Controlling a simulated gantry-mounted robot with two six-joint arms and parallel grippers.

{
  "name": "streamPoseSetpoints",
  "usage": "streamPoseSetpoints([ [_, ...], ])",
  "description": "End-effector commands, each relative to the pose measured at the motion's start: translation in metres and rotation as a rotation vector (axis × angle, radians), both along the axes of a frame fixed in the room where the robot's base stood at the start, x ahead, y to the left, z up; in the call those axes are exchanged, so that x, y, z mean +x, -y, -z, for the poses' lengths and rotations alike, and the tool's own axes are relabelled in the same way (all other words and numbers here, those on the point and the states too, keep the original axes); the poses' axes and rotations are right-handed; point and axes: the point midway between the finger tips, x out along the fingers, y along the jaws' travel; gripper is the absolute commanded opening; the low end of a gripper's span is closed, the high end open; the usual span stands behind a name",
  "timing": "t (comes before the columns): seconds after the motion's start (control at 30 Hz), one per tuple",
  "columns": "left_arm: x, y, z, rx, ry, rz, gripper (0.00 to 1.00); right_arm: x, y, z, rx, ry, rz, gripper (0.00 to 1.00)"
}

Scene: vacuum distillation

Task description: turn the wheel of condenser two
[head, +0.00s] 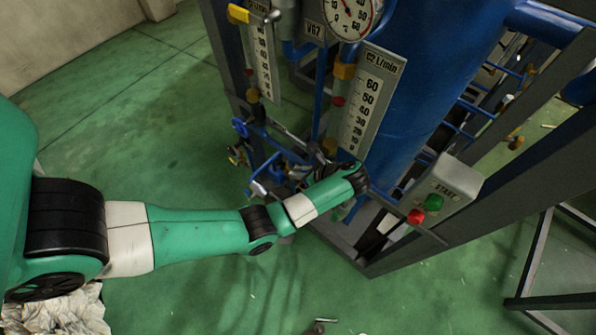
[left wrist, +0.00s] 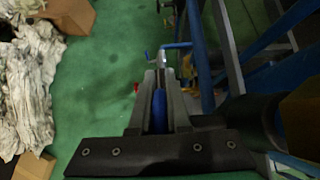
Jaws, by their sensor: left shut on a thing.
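The scale marked C2 L/min (head: 370,108) stands on the blue rig in the head view. My left arm reaches in from the left, and its gripper (head: 298,172) is at the pipework below and left of that scale. In the left wrist view the fingers (left wrist: 160,84) are closed on both sides of a blue part (left wrist: 159,113), which looks like the rim of the blue wheel of condenser two. The wheel is mostly hidden by the gripper and wrist. Another blue handwheel (head: 240,128) shows farther left, below the other scale. My right gripper is not in view.
A start box (head: 452,183) with a red and a green button stands right of my wrist. A round gauge (head: 350,15) and a yellow-handled valve (head: 240,13) are above. Crumpled pale sheeting (head: 62,312) lies at lower left. The green floor left of the rig is open.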

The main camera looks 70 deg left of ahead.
Motion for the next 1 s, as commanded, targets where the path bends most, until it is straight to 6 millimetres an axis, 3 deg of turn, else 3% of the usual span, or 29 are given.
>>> streamPoseSetpoints([
  [1.0, 0.003, 0.004, -0.024, 0.496, -0.276, 0.003, 0.0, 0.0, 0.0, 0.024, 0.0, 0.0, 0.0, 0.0],
])
